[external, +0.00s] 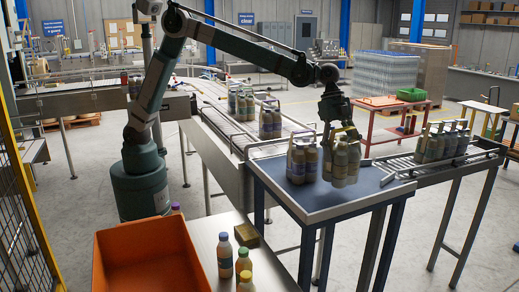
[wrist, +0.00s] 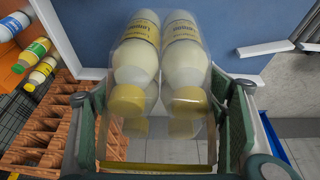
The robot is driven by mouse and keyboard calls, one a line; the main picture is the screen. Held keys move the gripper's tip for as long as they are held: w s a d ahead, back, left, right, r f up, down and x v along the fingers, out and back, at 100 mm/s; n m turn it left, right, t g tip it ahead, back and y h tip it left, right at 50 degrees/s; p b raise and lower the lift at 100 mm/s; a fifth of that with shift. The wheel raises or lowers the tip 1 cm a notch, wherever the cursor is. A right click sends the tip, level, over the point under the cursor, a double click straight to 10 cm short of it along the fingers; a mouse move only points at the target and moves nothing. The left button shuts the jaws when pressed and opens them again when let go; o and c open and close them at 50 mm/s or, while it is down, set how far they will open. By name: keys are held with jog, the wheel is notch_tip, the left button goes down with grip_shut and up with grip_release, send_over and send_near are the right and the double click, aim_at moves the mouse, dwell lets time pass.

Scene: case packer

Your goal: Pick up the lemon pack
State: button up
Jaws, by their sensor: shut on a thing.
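The lemon pack (wrist: 160,60) is a clear-wrapped group of pale bottles with yellow caps and yellow-topped labels. It fills the middle of the wrist view, between the two green finger pads. My gripper (wrist: 163,105) is shut on the pack, one finger on each side. In the external view my gripper (external: 341,132) points down over the lemon pack (external: 345,163), at the blue-topped table (external: 330,200). The pack looks upright there. I cannot tell whether its base touches the table top.
Another bottle pack (external: 302,163) stands just left of the held pack. More packs (external: 442,143) stand on the right roller conveyor, and others (external: 269,121) on the back conveyor. An orange bin (external: 150,262) and loose bottles (external: 243,263) are in front. The table's front is clear.

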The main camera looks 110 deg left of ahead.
aim_at(343, 139)
jog(key=shift+r, duration=2.4)
